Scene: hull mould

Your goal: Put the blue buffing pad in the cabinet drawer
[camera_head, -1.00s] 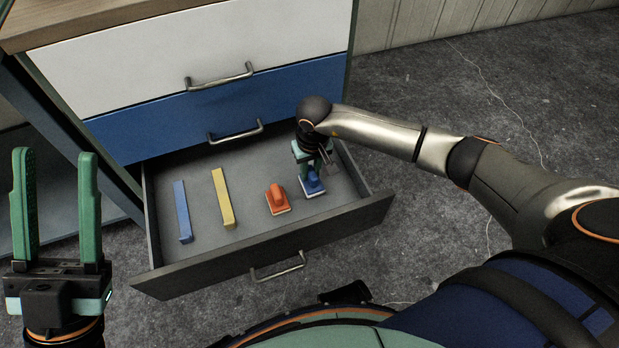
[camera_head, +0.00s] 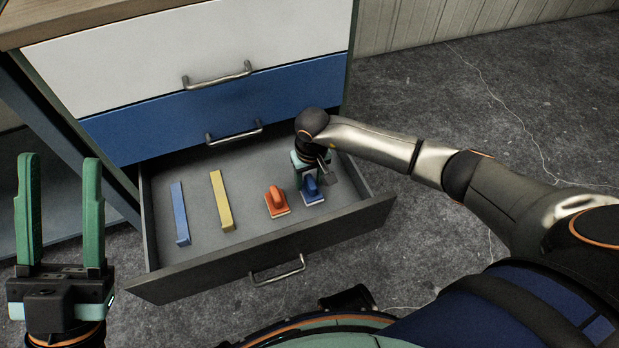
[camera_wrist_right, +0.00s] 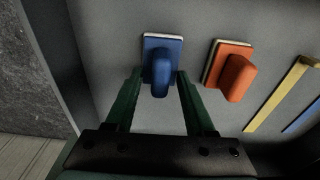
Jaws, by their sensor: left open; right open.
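The blue buffing pad (camera_head: 312,191) lies in the open bottom cabinet drawer (camera_head: 265,247), at its right side, next to an orange pad (camera_head: 276,201). My right gripper (camera_head: 312,180) is low in the drawer at the blue pad. In the right wrist view the blue pad (camera_wrist_right: 162,62) rests on the drawer floor, and the open fingers of my right gripper (camera_wrist_right: 158,85) stand either side of the near end of its handle. My left gripper (camera_head: 60,165) is open and empty, upright at the far left, outside the drawer.
A blue bar (camera_head: 180,213) and a yellow bar (camera_head: 222,202) lie in the drawer's left part. The blue middle drawer (camera_head: 215,108) and white top drawer (camera_head: 190,52) above are shut. Grey floor (camera_head: 480,110) is open to the right.

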